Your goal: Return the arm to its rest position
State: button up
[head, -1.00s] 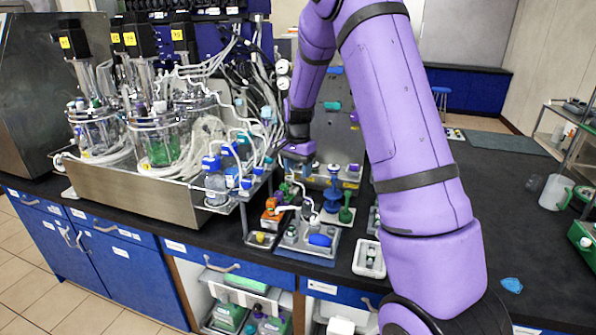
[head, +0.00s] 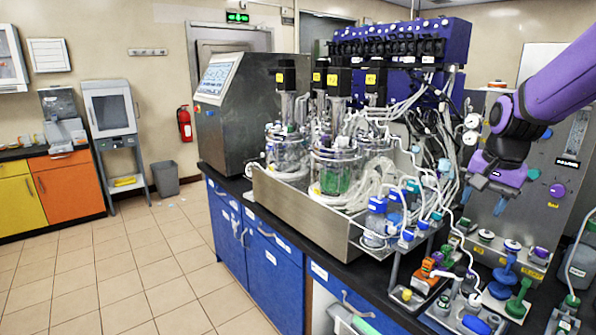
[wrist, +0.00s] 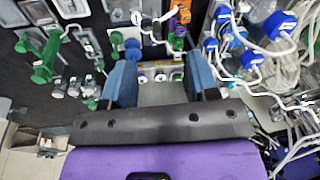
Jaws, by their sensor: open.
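My purple arm enters from the right in the head view. My gripper (head: 488,192) hangs from it in front of the grey panel (head: 545,160), above the small items on the bench. The wrist view shows its two blue fingers spread apart with nothing between them (wrist: 161,78). Below the fingers in that view lie a blue-topped piece (wrist: 132,48), green pieces (wrist: 45,60) and an orange piece (wrist: 180,22), all apart from the gripper as far as I can tell.
Glass bioreactor vessels (head: 335,170) stand in a steel tray (head: 300,205) left of my gripper. Loose tubes (head: 440,130) hang close beside it. Blue-capped bottles (head: 376,218) stand at the bench front. Open tiled floor (head: 130,270) lies to the left.

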jog(key=s+a+r+n+t, duration=0.1)
jog(key=s+a+r+n, duration=0.1)
jog(key=s, duration=0.5)
jog(key=s+a+r+n+t, duration=0.1)
jog(key=s+a+r+n, duration=0.1)
jog(key=s, duration=0.6)
jog(key=s+a+r+n+t, duration=0.1)
jog(key=s+a+r+n, duration=0.1)
jog(key=s, duration=0.6)
jog(key=shift+s+a+r+n, duration=0.25)
jog(key=shift+a+n, duration=0.4)
jog(key=shift+n, duration=0.45)
